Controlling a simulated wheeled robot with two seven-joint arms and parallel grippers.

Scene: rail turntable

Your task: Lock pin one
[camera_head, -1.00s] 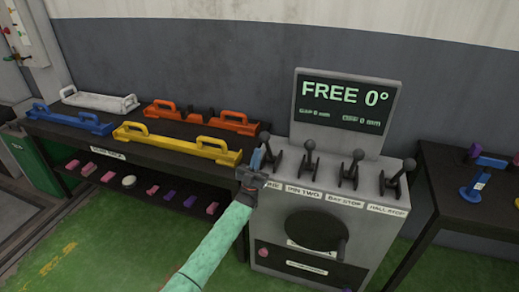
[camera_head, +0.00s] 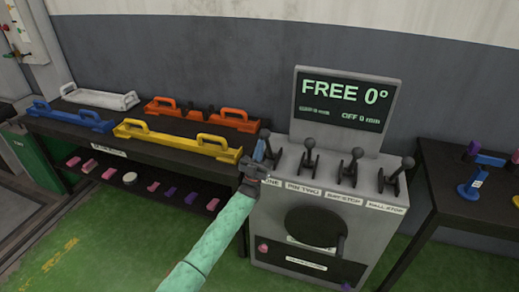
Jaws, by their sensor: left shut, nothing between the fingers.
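The grey control console (camera_head: 262,222) has a row of dark ball-topped levers. The leftmost lever (camera_head: 265,135) stands above a label that is mostly covered, with only "NE" showing. The lever above the "PIN TWO" label (camera_head: 309,144) is to its right. My left gripper (camera_head: 258,157) is at the console's left top edge, directly in front of the leftmost lever, and hides its lower part. It is shut and empty; I cannot tell whether it touches the lever. The screen (camera_head: 345,102) reads "FREE 0°". My right gripper is not in view.
Levers over "BAY STOP" (camera_head: 351,167) and "HALL STOP" (camera_head: 396,175) stand further right. A round dark crank (camera_head: 315,226) is on the console front. A dark bench (camera_head: 60,140) with coloured handled bars is at left; another table (camera_head: 445,205) is at right.

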